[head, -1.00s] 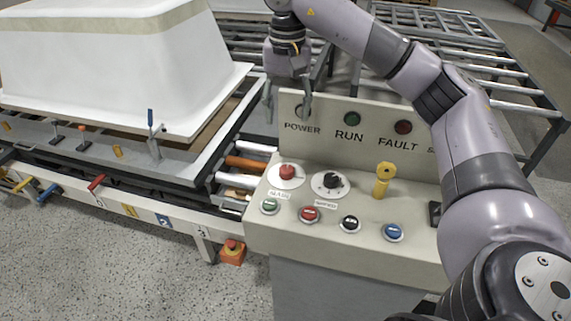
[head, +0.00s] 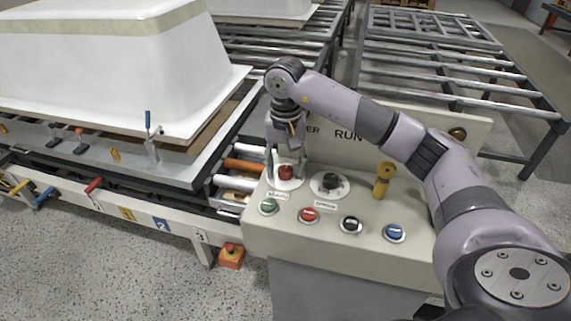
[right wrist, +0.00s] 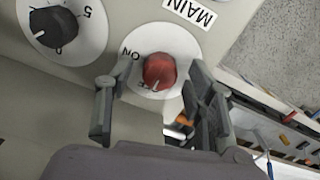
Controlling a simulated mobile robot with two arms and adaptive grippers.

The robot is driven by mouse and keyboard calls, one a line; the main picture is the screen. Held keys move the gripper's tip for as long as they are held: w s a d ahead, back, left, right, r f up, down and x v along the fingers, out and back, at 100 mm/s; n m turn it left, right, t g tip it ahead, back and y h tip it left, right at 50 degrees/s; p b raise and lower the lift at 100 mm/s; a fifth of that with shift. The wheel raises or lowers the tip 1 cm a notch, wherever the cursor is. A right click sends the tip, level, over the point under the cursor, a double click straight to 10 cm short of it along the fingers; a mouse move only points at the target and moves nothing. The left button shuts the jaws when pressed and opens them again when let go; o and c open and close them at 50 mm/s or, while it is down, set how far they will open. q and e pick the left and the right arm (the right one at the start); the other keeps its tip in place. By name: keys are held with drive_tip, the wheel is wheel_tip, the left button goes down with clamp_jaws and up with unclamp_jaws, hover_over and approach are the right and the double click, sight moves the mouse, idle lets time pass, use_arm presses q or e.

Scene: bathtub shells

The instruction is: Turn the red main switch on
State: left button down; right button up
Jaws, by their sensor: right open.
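The red main switch (head: 286,172) is a round red knob on a white disc at the left of the control panel's sloped top. In the right wrist view the red knob (right wrist: 159,71) shows "ON" on its disc at the left, and other lettering partly hidden below. A "MAIN" label (right wrist: 190,10) sits beside it. My right gripper (head: 285,178) points down over the switch, its fingers on either side of the knob. In the right wrist view the right gripper (right wrist: 155,90) is open, and I see no contact with the knob. My left gripper is not in view.
A black dial (head: 331,181) and a yellow key-like handle (head: 383,180) stand to the right. Several push buttons, including a green one (head: 269,206), line the panel's front. A white tub shell (head: 120,70) lies at left.

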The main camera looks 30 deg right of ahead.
drive_tip(key=c, duration=1.2)
drive_tip(key=shift+o, duration=0.2)
